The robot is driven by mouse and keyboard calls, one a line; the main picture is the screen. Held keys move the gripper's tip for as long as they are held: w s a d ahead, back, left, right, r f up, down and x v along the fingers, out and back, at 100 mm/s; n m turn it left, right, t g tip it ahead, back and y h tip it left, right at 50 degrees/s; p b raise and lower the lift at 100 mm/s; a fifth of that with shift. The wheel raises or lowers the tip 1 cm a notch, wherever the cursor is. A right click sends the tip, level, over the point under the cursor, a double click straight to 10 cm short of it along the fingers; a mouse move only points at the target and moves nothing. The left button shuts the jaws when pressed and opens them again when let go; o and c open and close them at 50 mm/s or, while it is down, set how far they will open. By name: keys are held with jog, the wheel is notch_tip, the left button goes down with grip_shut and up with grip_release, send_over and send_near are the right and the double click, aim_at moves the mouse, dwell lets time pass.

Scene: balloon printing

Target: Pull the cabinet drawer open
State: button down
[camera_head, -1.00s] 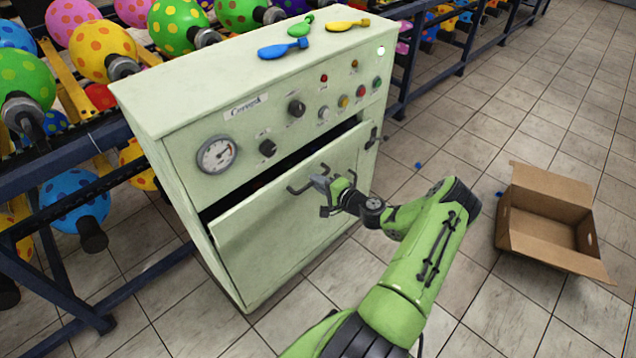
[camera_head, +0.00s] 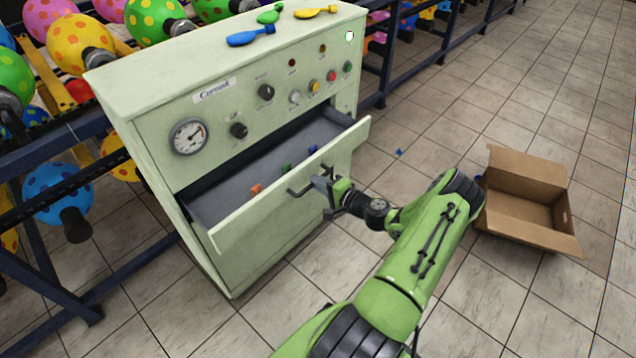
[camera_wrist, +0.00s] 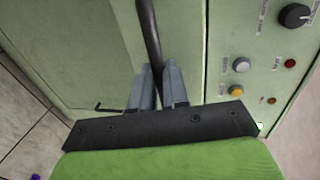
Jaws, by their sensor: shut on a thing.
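The pale green cabinet (camera_head: 150,120) stands in the middle left of the head view. Its drawer (camera_head: 245,225) is pulled partly out, and its dark interior shows several small coloured pieces, among them an orange one (camera_head: 256,189), a green one (camera_head: 286,168) and a blue one (camera_head: 312,149). My gripper (camera_head: 322,184) is at the drawer front, shut on the dark bar handle (camera_head: 296,192). In the wrist view, the handle (camera_wrist: 149,35) runs down between the two grey fingers (camera_wrist: 158,88).
Deflated blue (camera_head: 250,36), green (camera_head: 270,13) and yellow (camera_head: 315,12) balloons lie on the cabinet top. An open cardboard box (camera_head: 528,210) stands on the floor at right. Racks of dotted balloons (camera_head: 80,45) are behind and left. Tiled floor is clear in front.

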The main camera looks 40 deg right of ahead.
jog(key=c, duration=1.1)
grip_release()
jog(key=p+v, duration=0.2)
jog(key=v, duration=1.3)
jog(key=shift+s+a+p, duration=0.1)
jog(key=shift+s+p, duration=0.25)
jog(key=shift+p, duration=0.05)
